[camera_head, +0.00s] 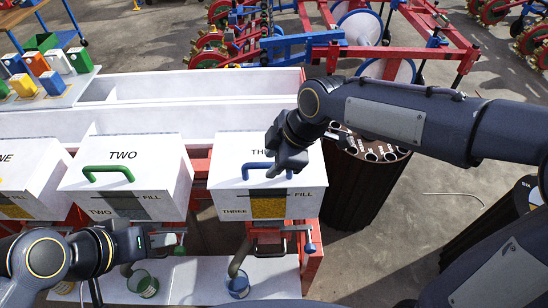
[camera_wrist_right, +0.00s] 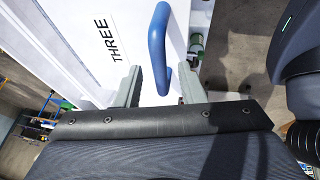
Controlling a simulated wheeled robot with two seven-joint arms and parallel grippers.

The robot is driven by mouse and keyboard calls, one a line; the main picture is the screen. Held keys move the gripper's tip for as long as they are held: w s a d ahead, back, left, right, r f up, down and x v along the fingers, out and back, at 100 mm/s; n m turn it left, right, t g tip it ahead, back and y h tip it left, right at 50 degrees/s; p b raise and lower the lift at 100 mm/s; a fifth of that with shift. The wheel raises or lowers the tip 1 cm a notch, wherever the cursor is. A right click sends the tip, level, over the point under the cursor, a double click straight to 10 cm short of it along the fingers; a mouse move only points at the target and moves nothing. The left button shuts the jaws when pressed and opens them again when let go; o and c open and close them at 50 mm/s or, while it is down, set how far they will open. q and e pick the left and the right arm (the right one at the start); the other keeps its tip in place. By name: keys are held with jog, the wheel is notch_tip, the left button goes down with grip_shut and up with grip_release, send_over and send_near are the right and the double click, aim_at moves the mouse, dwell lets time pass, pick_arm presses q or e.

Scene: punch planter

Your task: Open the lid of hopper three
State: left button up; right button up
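Hopper three (camera_head: 226,196) is a white box labelled THREE, with a FILL window showing yellow material. Its white lid (camera_head: 232,150) is closed and carries a blue arched handle (camera_head: 256,166). My right gripper (camera_head: 284,166) is over the lid at the handle's right part. In the right wrist view the two grey fingers (camera_wrist_right: 158,92) are spread apart, with the blue handle (camera_wrist_right: 157,38) reaching between them and a gap on each side. My left gripper (camera_head: 168,241) is low in front of hopper two; its finger gap is not clear.
Hopper two (camera_head: 128,165) with a green handle stands left of hopper three. A dark ribbed bin (camera_head: 352,190) stands close on its right. Below are a blue cup (camera_head: 239,286) and a green cup (camera_head: 143,284). Red and blue frames (camera_head: 330,45) lie behind.

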grip_shut()
pick_arm(q)
jog(key=shift+r, duration=0.1)
